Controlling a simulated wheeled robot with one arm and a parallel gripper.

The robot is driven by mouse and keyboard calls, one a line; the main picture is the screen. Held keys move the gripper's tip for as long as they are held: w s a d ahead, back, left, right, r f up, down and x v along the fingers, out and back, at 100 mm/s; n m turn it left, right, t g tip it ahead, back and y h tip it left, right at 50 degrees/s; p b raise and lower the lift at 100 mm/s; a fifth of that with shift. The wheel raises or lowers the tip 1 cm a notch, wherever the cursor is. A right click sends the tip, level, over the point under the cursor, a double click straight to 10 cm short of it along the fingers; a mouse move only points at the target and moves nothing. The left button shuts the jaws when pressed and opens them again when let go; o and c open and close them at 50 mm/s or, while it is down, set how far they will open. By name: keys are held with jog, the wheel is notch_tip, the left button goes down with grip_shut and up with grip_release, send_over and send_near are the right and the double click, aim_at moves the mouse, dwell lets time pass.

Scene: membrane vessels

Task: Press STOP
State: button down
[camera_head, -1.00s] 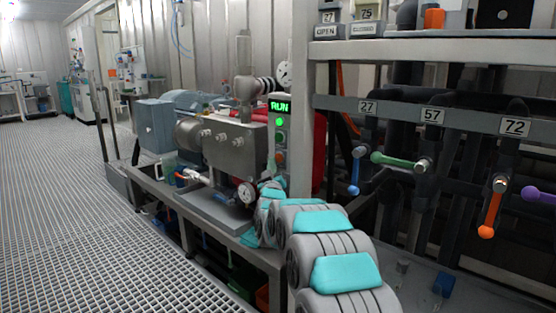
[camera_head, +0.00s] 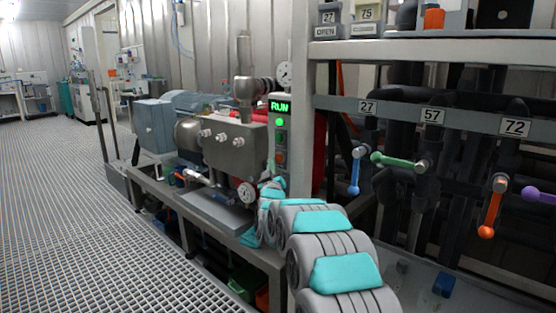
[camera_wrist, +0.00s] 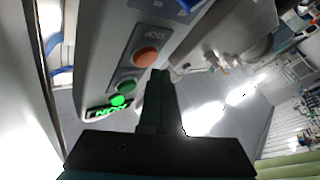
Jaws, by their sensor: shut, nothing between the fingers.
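The control panel (camera_head: 280,140) stands upright at the post, with a lit green RUN display (camera_head: 280,106) and a lit green lamp (camera_head: 280,122). In the wrist view, the panel appears upside down, with an orange-red button (camera_wrist: 145,57) beside the STOP label (camera_wrist: 152,33). A green button (camera_wrist: 127,87) and the lit lamp (camera_wrist: 118,100) are beside it. My gripper (camera_wrist: 160,74) is shut and empty, its tips appearing just beside the STOP button. I cannot tell whether they touch it. In the head view, my arm hides the gripper.
A pump unit with a gauge (camera_head: 246,192) stands on a bench left of the panel. Valve handles, green (camera_head: 395,161), blue (camera_head: 355,176) and orange (camera_head: 489,215), hang at the right below a shelf (camera_head: 430,48). The grated floor (camera_head: 70,200) is open at left.

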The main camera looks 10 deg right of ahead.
jog(key=shift+d, duration=0.1)
dwell(0.7)
jog(key=shift+w+d+r, duration=0.1)
jog(key=shift+w+d, duration=0.05)
